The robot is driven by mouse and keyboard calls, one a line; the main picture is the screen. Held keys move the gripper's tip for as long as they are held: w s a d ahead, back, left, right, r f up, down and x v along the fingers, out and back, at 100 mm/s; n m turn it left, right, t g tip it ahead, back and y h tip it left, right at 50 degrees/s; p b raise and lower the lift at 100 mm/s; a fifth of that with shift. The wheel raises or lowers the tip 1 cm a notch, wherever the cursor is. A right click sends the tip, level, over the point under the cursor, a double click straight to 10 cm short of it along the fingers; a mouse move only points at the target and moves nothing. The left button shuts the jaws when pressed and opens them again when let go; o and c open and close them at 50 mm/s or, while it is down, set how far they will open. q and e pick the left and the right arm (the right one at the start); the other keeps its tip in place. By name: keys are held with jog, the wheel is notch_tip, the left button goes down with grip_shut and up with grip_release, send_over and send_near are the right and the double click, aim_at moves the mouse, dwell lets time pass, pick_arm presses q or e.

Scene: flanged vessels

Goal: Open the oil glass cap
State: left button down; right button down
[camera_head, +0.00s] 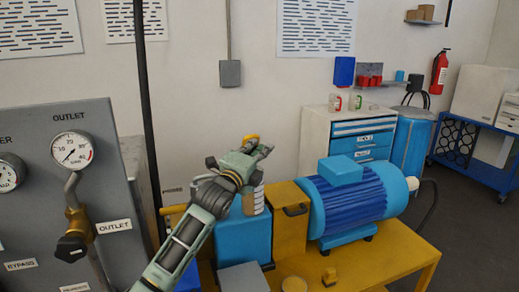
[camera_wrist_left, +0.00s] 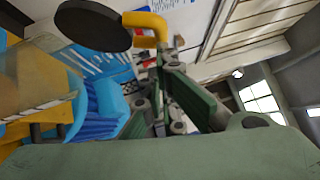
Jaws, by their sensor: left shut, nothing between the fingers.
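The oil glass (camera_head: 253,198) stands on a blue box-like housing, partly hidden by my left arm in the head view. In the left wrist view its see-through brownish wall (camera_wrist_left: 38,78) is at the left. A black round cap (camera_wrist_left: 92,24) with a yellow bent handle (camera_wrist_left: 150,24) is near the top of that view, tilted. The yellow handle also shows in the head view (camera_head: 250,139), just above my left gripper (camera_head: 266,151). The left gripper's fingers (camera_wrist_left: 163,92) are shut and empty, close below the handle. Whether they touch it is unclear. My right gripper is out of view.
A blue motor (camera_head: 350,200) stands on the yellow base (camera_head: 400,262), right of a yellow block (camera_head: 291,222). A grey gauge panel (camera_head: 65,190) stands at the left, with a black upright pole beside it.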

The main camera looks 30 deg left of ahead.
aim_at(254, 136)
pick_arm(q)
jog(key=w+a+r+n+g+p, duration=0.1)
jog(key=p, duration=0.3)
jog(key=w+a+r+n+p, duration=0.1)
jog(key=w+a+r+p, duration=0.1)
jog(key=p, duration=0.3)
jog(key=shift+a+r+g, duration=0.3)
jog(key=shift+g, duration=0.1)
jog(key=shift+w+a, duration=0.2)
jog(key=shift+a, duration=0.05)
jog(key=shift+f, duration=0.1)
jog(key=shift+d, duration=0.1)
